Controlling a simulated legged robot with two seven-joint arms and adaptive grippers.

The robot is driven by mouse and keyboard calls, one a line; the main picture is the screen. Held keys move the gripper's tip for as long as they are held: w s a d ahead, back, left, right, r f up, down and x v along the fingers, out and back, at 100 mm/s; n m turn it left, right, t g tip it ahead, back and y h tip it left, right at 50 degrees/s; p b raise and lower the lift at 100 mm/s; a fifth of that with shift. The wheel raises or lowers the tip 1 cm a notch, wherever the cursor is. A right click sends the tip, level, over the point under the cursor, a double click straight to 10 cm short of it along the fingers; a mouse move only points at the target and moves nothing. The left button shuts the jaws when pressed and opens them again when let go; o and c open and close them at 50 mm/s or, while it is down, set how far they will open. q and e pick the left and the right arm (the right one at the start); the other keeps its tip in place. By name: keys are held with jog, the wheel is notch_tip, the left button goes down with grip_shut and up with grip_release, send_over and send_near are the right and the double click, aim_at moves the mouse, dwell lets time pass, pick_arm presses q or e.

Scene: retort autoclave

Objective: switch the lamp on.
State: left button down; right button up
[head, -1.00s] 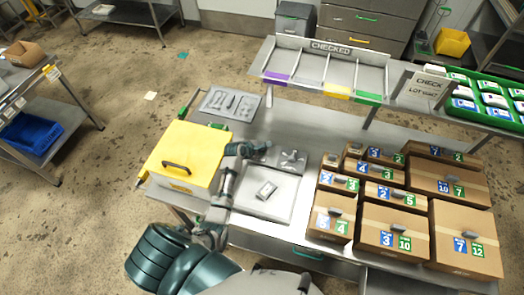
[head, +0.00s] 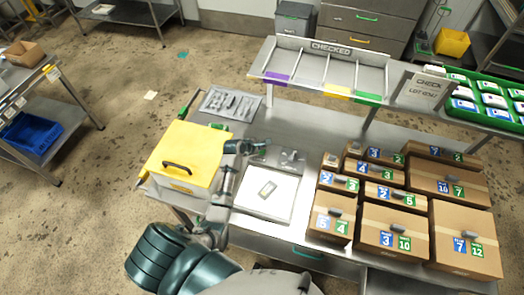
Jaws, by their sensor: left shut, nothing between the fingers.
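A flat square panel (head: 251,201) lies on the steel bench, with a small pale packet (head: 267,188) on it. Its face looks bright white, like a lit light panel. My left gripper (head: 263,147) is shut and empty at the panel's far left edge, beside a small metal fitting (head: 291,157). Whether its fingertips touch anything is too small to tell. A switch cannot be made out; the gripper may hide it. My right gripper is not in view.
A bin with a yellow lid (head: 190,146) stands left of the panel, close to my left arm. Several cardboard boxes (head: 388,217) stand to the right. A tool tray (head: 230,103) and the "CHECKED" rack (head: 331,48) are behind.

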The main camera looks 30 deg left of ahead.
aim_at(261, 152)
pick_arm(q)
jog(key=shift+r, duration=2.95)
